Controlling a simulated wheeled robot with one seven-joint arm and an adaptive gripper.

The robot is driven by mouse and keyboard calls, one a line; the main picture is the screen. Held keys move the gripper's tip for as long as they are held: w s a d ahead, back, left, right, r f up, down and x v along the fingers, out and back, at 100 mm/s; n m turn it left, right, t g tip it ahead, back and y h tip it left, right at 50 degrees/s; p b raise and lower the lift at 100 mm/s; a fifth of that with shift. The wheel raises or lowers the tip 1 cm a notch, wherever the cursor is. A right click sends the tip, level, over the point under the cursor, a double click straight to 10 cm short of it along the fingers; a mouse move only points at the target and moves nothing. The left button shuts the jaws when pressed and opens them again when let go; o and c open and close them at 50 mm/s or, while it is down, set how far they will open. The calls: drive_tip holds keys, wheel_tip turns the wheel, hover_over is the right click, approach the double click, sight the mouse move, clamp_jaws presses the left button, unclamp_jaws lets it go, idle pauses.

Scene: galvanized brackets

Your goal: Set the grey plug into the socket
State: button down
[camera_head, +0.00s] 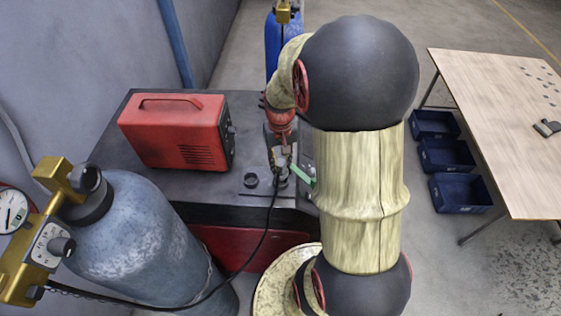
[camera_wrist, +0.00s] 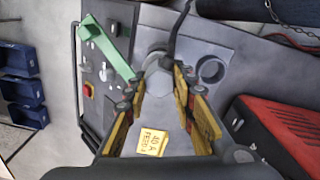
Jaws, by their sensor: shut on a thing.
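The grey plug (camera_wrist: 157,80) sits between my gripper's fingertips (camera_wrist: 160,88) in the wrist view, with a black cable (camera_wrist: 177,35) running up from it. My gripper (camera_head: 282,152) is shut on it, over the grey plate on the dark bench. A round dark-holed socket (camera_wrist: 212,70) is on the plate to the right of the plug in the wrist view; in the head view the socket (camera_head: 251,180) lies left of my gripper. The plug and the socket are apart. The plug's lower end and what lies beneath it are hidden.
A green lever (camera_wrist: 105,48) stands beside the plug on a panel with switches and a red button (camera_wrist: 88,90). A yellow label (camera_wrist: 153,139) lies on the plate. A red machine (camera_head: 175,130) stands on the bench. A gas cylinder (camera_head: 145,235) is at front left.

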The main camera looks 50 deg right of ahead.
drive_tip(key=shift+f+b, duration=1.2)
drive_tip(key=shift+f, duration=0.7)
drive_tip(key=c, duration=1.4)
unclamp_jaws()
drive_tip(key=shift+r, duration=0.15)
wheel_tip(320, 180, up, 12)
drive_tip(key=shift+f, duration=0.1)
